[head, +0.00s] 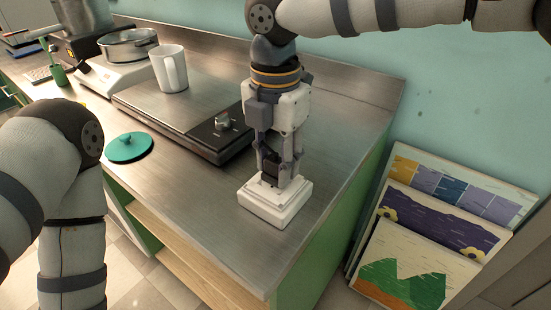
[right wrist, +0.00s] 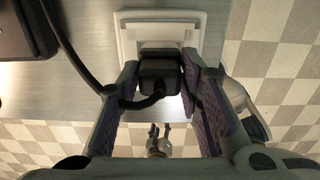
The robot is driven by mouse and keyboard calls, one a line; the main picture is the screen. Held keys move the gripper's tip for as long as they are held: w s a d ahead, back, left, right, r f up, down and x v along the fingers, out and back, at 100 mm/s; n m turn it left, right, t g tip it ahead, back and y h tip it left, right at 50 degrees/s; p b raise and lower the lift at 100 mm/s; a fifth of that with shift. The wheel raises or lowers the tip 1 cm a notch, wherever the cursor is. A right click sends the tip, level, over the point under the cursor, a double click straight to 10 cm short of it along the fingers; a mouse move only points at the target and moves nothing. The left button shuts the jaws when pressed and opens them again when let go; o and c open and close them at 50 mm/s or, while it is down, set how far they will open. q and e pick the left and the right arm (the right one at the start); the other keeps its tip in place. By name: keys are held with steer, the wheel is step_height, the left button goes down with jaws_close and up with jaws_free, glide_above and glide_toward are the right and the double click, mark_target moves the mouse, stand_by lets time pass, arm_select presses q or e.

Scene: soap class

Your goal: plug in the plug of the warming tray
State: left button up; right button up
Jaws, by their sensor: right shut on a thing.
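The warming tray (head: 195,95) is a flat steel slab with a dark control panel and knob on the counter. Its black plug (right wrist: 160,72) is between the fingers of my right gripper (head: 279,170), which is shut on it and points down. The black cord (right wrist: 92,75) loops from the plug toward the tray's dark corner at upper left in the right wrist view. The plug is right at the white socket box (head: 270,207) near the counter's front edge. Whether its pins are inside is hidden.
A white mug (head: 171,69) stands on the tray. A green lid (head: 128,147) lies before it. A pot on a white hot plate (head: 112,76) is at the back left. The counter (head: 340,115) is clear right of the box. Framed pictures (head: 405,265) lean at the right.

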steer(key=shift+f, duration=0.55)
steer(key=o, duration=1.1)
steer(key=shift+o, duration=0.2)
step_height(320, 180, up, 12)
